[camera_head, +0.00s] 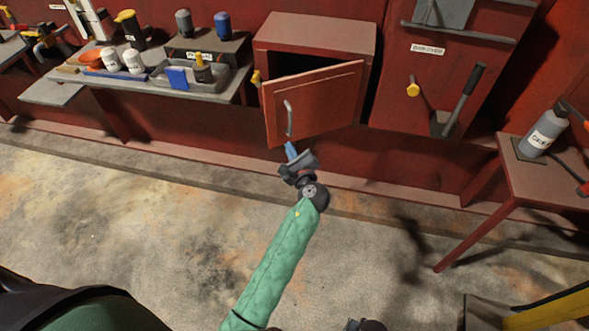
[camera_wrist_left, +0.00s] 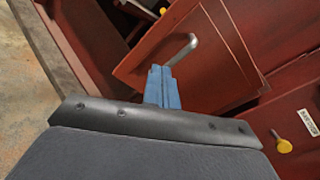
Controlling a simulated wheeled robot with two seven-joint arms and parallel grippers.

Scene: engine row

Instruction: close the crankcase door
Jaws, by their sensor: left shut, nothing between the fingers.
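The crankcase door (camera_head: 325,100) is a red panel on a red box (camera_head: 318,32). It stands partly open, its left edge swung out and its right edge close to the box, with a dark gap above it. A pale handle (camera_head: 289,118) is near its left edge. My left gripper (camera_head: 291,151) is shut and empty, its blue fingers just below the handle. In the left wrist view the blue fingertips (camera_wrist_left: 160,72) are close to the handle (camera_wrist_left: 181,50); I cannot tell whether they touch.
A bench (camera_head: 50,93) with bottles and a grey tray (camera_head: 213,84) is on the left. A yellow knob (camera_head: 256,77) is at the box's left edge. A red panel with a lever (camera_head: 467,90) is to the right, and a red table (camera_head: 512,160) stands further right.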

